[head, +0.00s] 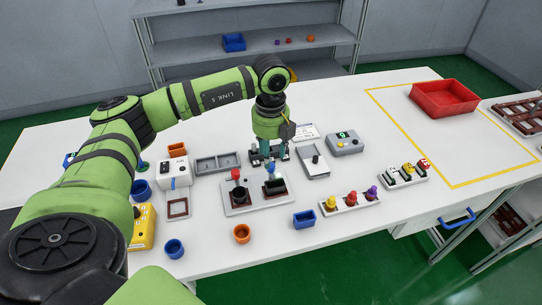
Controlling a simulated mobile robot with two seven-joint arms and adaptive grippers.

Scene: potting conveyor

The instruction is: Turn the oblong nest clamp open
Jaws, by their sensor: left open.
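A light grey plate (256,209) on the white table carries two dark nests. The right, oblong-looking nest (275,187) has a clamp with a blue knob (270,168) at its back. The left nest (239,195) has a clamp with a red knob (236,174). My left gripper (270,160) points down over the back of the right nest, open, with its fingers around or just behind the blue knob. Contact cannot be told at this size, and the clamp's exact angle is partly hidden by the gripper. My right gripper is out of view.
Close by are a grey tray (217,163), a grey box with a slot (313,163), a blue bin (304,219), an orange cup (242,233) and a rack of coloured knobs (349,204). A red crate (444,98) stands far right, inside yellow lines.

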